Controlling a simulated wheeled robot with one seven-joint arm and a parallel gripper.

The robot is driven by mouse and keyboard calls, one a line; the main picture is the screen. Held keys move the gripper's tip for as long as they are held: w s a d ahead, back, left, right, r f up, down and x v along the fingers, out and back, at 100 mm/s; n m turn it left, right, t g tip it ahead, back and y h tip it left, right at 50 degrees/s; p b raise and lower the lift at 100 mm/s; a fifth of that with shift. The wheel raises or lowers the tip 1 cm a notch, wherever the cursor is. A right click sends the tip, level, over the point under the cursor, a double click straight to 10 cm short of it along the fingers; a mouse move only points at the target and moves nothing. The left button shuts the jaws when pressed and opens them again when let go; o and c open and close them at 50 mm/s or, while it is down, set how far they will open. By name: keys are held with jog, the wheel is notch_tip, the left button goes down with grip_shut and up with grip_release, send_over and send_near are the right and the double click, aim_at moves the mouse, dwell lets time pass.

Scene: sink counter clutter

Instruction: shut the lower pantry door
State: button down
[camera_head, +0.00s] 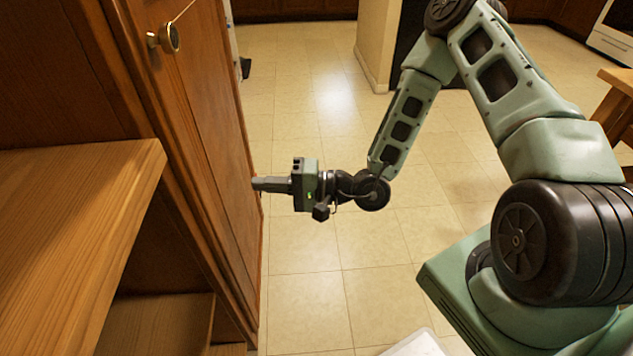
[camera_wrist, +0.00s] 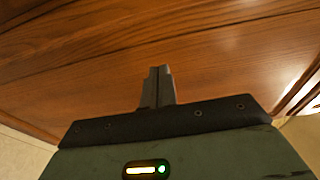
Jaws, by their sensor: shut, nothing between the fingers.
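A brown wooden door panel (camera_head: 205,120) stands upright at the left in the head view. In the wrist view the shut fingers (camera_wrist: 158,72) point at a wide wooden surface (camera_wrist: 110,60) that fills most of the picture. The tips are at or very near the wood; contact is not clear.
An open wooden shelf (camera_head: 70,190) juts out at the left, with a lower shelf (camera_head: 160,320) under it. Clear tiled floor (camera_head: 310,250) lies right of the panel. A wall end (camera_head: 377,45) stands farther back, and a wooden table edge (camera_head: 618,80) is at the far right.

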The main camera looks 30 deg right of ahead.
jog(key=v, duration=1)
jog(key=shift+d, duration=0.55)
jog(key=s+a+r+n+g, duration=0.65)
jog(key=s+a+g, duration=0.25)
jog(key=g, duration=0.4)
jog(key=s+d+r+n+g+h, duration=0.1)
jog(key=s+r+n+g+h, duration=0.15)
jog(key=s+n+h, duration=0.8)
notch_tip(320, 180, up, 23)
jog(key=w+m+t+h+p, duration=0.2)
jog(key=t+p, duration=0.4)
jog(key=p, duration=1.3)
jog(key=shift+w+a+m+h, duration=0.25)
jog(key=shift+m+h, duration=0.25)
jog(key=shift+h, duration=0.55)
jog(key=shift+r, duration=0.15)
